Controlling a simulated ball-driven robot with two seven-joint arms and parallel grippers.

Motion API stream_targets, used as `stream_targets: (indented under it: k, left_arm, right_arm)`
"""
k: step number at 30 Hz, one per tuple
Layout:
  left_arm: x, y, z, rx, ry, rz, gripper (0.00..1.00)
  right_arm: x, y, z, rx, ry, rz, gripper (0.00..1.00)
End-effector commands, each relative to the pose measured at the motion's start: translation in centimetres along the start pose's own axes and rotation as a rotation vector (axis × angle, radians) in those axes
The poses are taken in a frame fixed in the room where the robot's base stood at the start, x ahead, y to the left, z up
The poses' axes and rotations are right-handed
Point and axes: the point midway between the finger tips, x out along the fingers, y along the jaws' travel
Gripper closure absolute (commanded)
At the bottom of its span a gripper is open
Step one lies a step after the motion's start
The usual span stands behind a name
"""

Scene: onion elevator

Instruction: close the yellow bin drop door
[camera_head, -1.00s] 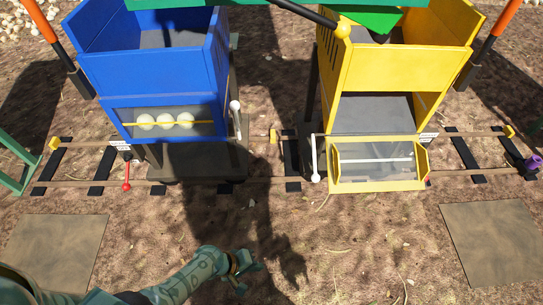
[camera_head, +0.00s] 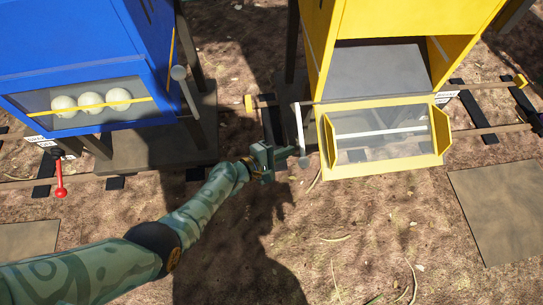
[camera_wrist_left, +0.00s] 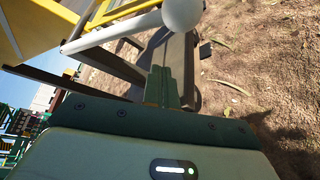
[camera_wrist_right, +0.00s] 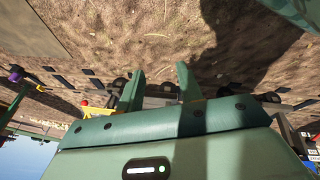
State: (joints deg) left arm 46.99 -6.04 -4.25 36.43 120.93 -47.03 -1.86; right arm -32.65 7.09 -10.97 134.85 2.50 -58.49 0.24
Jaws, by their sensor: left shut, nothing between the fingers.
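The yellow bin (camera_head: 408,18) stands at the upper right of the head view. Its drop door (camera_head: 380,172), a clear panel in a yellow frame, is tilted out and down, and the opening above it shows a grey inside. A pale lever (camera_head: 299,125) with a round knob hangs at the door's left side. My left gripper (camera_head: 296,151) is shut and empty, its tips close beside the lever's lower end; I cannot tell if they touch. In the left wrist view the knob (camera_wrist_left: 182,13) is just beyond the shut fingers (camera_wrist_left: 162,88). My right gripper (camera_wrist_right: 160,73) is open and empty, over the ground.
The blue bin (camera_head: 85,50) stands at the left with several white onions (camera_head: 91,102) behind its closed panel and its own lever (camera_head: 184,88). A red lever (camera_head: 60,180) is by the rails. A flat dark plate (camera_head: 510,205) lies at the right. The ground in front is clear.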

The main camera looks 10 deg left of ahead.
Motion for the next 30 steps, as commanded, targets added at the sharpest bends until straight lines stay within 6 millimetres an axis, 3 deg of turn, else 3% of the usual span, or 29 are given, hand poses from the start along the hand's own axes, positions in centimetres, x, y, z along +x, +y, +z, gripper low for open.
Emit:
stream_targets:
  k: [1,12,30]
  left_arm:
    - [1.2,-0.8,-0.2,-0.005,-0.002,-0.005,1.0]
    - [-0.3,-0.1,3.4,0.001,0.0,-0.003,1.0]
    - [-0.8,0.1,4.2,-0.022,0.0,-0.015,1.0]
  right_arm:
    - [0.4,-0.2,-0.6,0.019,0.026,-0.008,0.64]
    - [-0.1,-0.1,-0.9,0.018,0.032,-0.003,0.64]
    - [-0.6,0.1,-0.8,0.01,0.023,0.003,0.64]
